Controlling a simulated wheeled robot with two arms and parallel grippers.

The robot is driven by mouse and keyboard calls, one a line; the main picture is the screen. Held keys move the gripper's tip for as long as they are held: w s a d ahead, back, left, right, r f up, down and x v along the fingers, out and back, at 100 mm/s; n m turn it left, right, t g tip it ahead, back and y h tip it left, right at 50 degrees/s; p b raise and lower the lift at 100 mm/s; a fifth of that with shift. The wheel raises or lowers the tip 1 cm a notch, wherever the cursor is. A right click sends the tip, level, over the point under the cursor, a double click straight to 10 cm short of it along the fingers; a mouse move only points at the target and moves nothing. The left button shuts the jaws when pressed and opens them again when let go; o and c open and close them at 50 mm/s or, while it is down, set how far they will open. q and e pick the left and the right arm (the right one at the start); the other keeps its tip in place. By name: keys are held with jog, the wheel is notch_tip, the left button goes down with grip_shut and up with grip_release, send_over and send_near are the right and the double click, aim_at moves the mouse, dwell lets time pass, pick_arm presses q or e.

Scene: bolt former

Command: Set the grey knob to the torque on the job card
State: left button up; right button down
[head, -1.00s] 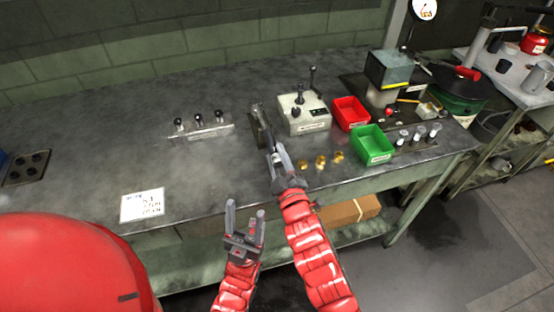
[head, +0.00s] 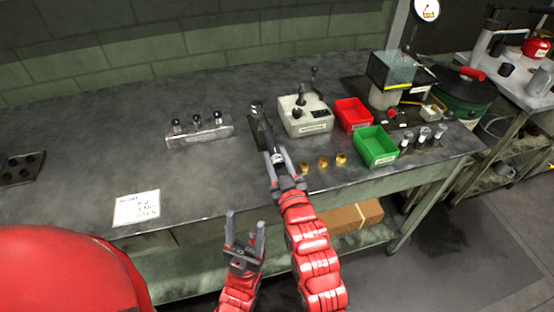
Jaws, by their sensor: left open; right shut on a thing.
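The job card (head: 136,208) lies flat at the bench's front left; its handwriting is too small to read. My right gripper (head: 271,162) is shut on a dark elongated tool (head: 268,140) at the bench's front middle. A light grey knob-like end may show between the fingers, but no setting is legible. My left gripper (head: 244,225) is open and empty in front of the bench edge, below and left of the right one.
A grey control box (head: 304,118) with black-topped levers stands behind the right gripper. A red bin (head: 352,114), a green bin (head: 375,147) and brass pieces (head: 322,162) are to the right. A metal rack (head: 199,131) stands at left.

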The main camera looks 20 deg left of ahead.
dwell(0.5)
jog(key=c, duration=0.5)
grip_release()
jog(key=shift+p+v, duration=2.45)
jog(key=shift+v, duration=6.25)
jog(key=shift+f, duration=0.1)
